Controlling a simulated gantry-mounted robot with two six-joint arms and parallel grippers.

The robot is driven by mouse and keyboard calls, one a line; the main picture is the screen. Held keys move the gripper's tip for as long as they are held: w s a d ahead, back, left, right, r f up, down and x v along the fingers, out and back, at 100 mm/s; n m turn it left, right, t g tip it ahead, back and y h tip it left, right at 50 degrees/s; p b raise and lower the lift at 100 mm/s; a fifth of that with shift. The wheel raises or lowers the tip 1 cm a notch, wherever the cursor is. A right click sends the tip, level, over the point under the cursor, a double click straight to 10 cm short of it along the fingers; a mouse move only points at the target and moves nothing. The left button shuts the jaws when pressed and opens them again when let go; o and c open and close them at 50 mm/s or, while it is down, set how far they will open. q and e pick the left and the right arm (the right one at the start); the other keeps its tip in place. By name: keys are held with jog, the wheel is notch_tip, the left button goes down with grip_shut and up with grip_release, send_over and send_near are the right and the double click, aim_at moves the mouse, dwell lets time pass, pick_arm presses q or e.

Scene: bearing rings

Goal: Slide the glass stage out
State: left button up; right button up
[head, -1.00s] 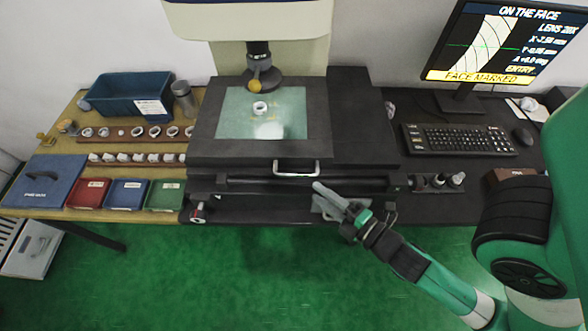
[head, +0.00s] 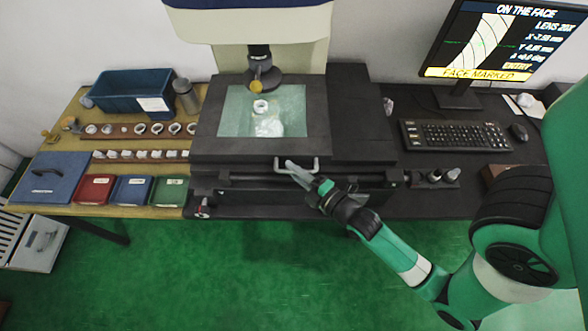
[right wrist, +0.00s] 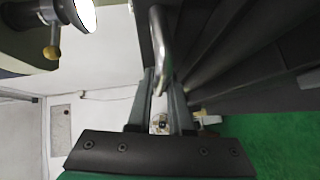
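The glass stage (head: 236,122) is a pale green glass plate in a black frame under the microscope head. A small white ring (head: 261,106) sits on it. A silver bar handle (head: 312,166) is on the front edge of the frame. My right gripper (head: 291,165) is at the left-middle part of this handle. In the right wrist view, the handle (right wrist: 159,45) comes down in line with the gap between the two fingers (right wrist: 162,88). The fingers stand apart, and I cannot tell whether they touch the handle. My left gripper is not in view.
Left of the stage are a blue bin (head: 128,92), rows of rings and red, blue and green boxes. A keyboard (head: 455,134) and a monitor (head: 497,40) stand on the right. Green floor is free in front of the bench.

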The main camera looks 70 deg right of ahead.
grip_shut()
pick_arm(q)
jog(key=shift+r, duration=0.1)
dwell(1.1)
